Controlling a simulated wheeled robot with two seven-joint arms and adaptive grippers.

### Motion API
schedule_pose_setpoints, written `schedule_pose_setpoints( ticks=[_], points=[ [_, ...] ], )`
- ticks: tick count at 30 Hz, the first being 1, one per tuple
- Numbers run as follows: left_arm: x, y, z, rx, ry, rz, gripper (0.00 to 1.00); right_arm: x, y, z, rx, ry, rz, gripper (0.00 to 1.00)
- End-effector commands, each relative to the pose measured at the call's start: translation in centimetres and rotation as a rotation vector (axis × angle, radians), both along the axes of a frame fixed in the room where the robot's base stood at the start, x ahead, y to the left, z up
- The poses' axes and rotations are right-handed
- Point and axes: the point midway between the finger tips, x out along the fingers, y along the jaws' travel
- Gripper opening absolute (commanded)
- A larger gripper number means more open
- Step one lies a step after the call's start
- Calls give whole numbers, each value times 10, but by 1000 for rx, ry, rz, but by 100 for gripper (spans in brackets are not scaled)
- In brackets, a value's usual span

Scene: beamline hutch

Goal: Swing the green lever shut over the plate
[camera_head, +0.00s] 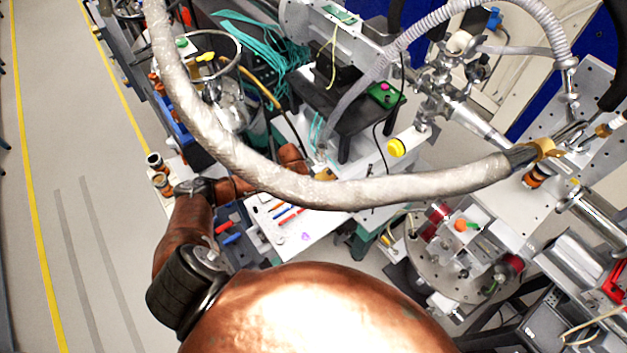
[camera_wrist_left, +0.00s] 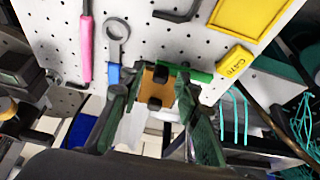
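In the left wrist view, my left gripper (camera_wrist_left: 155,105) has its two dark green fingers spread apart. A tan-orange plate (camera_wrist_left: 148,86) with dark knobs shows beyond and between them; contact cannot be told. A green bar (camera_wrist_left: 201,76), which looks like the lever, lies across behind the right finger, beside the plate and below a yellow tag (camera_wrist_left: 235,61). Part of the bar is hidden by that finger. In the head view, my copper left arm comes in from the left and its far end is hidden by the silver hose. My right gripper is not in view.
A white pegboard (camera_wrist_left: 150,35) with a pink-handled tool (camera_wrist_left: 86,47) and a ring wrench (camera_wrist_left: 116,40) stands close ahead. The thick silver hose (camera_head: 340,194) crosses the head view. A bench with pens (camera_head: 305,232) lies beneath it. Clear floor (camera_head: 90,170) is at left.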

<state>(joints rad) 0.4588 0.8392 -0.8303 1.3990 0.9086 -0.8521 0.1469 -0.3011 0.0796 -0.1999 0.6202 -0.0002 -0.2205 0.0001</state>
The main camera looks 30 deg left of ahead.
Motion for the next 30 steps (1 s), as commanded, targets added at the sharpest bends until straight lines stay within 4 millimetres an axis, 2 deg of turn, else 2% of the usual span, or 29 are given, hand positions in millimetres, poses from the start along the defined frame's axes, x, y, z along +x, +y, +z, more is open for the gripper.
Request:
schedule_pose_setpoints(
  ticks=[4, 17, 30],
  points=[
    [0, 0, 0, 0, -1, 0, 29, 0, 0, 0, 0, 0, 0, 30],
    [0, 0, 1, 0, -1, 0, 0, 1, 0, 0, 0, -1, 0, 30],
    [-1, 1, 0, -1, -1, -30, 0, 1, 0, -3, 0, -2, 0, 30]
  ],
)
